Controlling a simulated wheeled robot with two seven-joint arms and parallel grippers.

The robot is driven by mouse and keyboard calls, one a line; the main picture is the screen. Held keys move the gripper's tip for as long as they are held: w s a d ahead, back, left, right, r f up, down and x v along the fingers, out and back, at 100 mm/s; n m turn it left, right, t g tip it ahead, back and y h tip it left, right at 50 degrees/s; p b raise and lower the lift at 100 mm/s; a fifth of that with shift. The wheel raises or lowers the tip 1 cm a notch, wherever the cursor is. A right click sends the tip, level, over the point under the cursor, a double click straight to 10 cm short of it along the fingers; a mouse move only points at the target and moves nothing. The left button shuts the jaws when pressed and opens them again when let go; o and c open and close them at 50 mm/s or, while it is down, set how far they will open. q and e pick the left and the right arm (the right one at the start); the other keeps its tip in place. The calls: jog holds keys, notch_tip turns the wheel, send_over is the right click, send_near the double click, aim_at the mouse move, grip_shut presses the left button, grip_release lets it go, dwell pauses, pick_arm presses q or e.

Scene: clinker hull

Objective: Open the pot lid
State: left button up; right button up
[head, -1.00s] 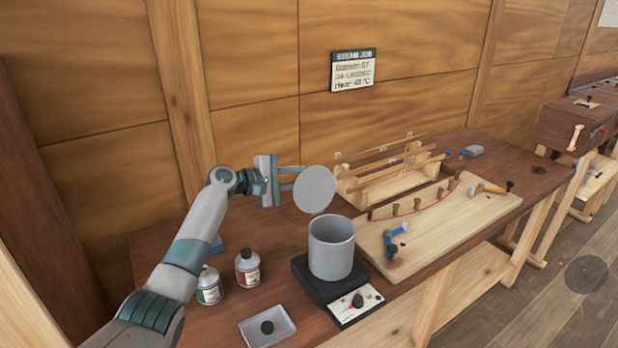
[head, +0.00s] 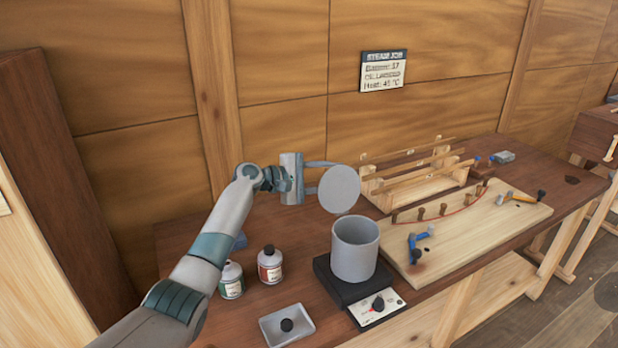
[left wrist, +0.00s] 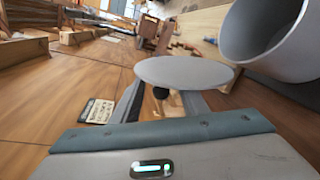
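The grey pot (head: 354,252) stands upright with its mouth uncovered. Its round grey lid (head: 340,190) stands steeply tilted above the pot's back rim; I cannot tell whether a hinge joins them. My left gripper (head: 327,178) is behind the lid, its two fingers apart and pointing at the lid's outer face. In the left wrist view the lid (left wrist: 185,72) and part of the pot (left wrist: 275,35) show. The lid's dark knob (left wrist: 160,92) is between the spread fingers, with gaps beside it. My right gripper is not in view.
The pot is on a black hot plate (head: 345,290) with a control knob (head: 379,304). Two bottles (head: 270,266) and a small tray (head: 287,327) are to the left. A wooden board (head: 470,236) with clamps and a wooden rack (head: 415,178) are to the right. A plank wall is behind.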

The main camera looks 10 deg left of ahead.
pick_arm(q)
jog(key=b+v, duration=0.5)
jog(key=v, duration=1.2)
jog(key=shift+a, duration=0.1)
